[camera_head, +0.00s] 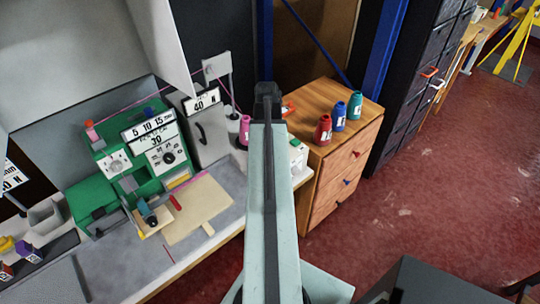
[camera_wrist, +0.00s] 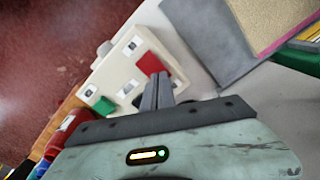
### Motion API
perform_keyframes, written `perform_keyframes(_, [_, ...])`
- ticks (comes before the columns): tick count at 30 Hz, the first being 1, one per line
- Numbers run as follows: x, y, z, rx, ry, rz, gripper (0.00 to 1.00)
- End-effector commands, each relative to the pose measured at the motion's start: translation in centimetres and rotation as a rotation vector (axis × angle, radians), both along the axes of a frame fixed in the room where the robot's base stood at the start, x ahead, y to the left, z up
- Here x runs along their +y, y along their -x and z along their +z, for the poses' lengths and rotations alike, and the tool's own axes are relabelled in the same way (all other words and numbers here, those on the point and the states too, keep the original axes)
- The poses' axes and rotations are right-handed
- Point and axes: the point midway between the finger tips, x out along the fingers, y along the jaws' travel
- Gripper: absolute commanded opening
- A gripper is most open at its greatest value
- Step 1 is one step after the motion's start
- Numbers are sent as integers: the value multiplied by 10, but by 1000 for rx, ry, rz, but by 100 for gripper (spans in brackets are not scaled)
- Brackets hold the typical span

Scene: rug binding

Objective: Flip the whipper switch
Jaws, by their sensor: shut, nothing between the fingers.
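A cream switch box (camera_wrist: 118,72) fills the middle of the wrist view. It carries a red switch part (camera_wrist: 150,64), a green switch part (camera_wrist: 104,105) and several small labels too small to read. I cannot tell which part is the whipper switch. My gripper (camera_wrist: 160,88) is shut and empty, its fingertips over the box's near side, close to the red part; contact cannot be told. In the head view my arm hides most of the box, and only its white right side with a bit of green (camera_head: 297,150) shows. My gripper (camera_head: 267,92) is seen from behind there.
A green machine (camera_head: 130,150) with dials stands on the grey bench at left. A wooden drawer cabinet (camera_head: 345,150) at right bears red, blue and teal thread cones. A pink cone (camera_head: 244,132) stands just left of my arm. Red floor (camera_head: 430,200) is open at right.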

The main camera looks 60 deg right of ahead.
Motion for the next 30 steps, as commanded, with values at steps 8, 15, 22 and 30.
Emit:
perform_keyframes(8, [0, 0, -4, 1, -1, 0, 0])
perform_keyframes(15, [0, 0, 11, 1, -1, 0, 0])
perform_keyframes(22, [0, 0, 33, 0, 0, 0, 0])
perform_keyframes(30, [0, 0, 58, 0, 0, 0, 0])
